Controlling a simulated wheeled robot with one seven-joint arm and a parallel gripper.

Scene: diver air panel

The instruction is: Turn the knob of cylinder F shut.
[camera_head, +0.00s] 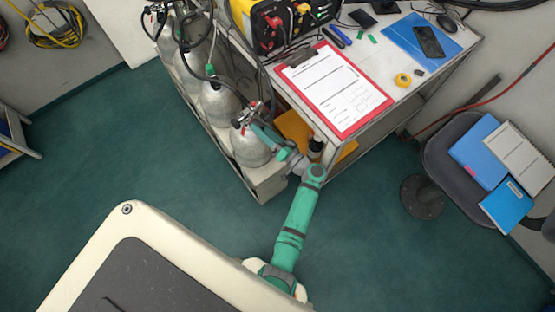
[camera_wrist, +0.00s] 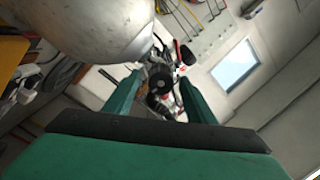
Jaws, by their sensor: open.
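Several silver cylinders stand in a row in a grey rack. The nearest cylinder (camera_head: 248,148) has a valve (camera_head: 247,115) on top. I cannot read a letter on it, so I cannot tell if it is cylinder F. My gripper (camera_head: 263,132) is beside this cylinder's upper right side, close to the valve. In the wrist view my gripper (camera_wrist: 159,82) is open, its two green fingers apart. A round black knob (camera_wrist: 161,79) shows between the fingertips, with valve parts behind it. I cannot tell whether the fingers touch it. A silver cylinder (camera_wrist: 95,22) fills the upper left.
A trolley stands right of the cylinders, with a red clipboard (camera_head: 335,88) and a yellow panel case (camera_head: 275,22) on top. Black hoses run above the cylinders. A chair (camera_head: 463,190) with folders is at right. Green floor (camera_head: 130,165) is clear at left.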

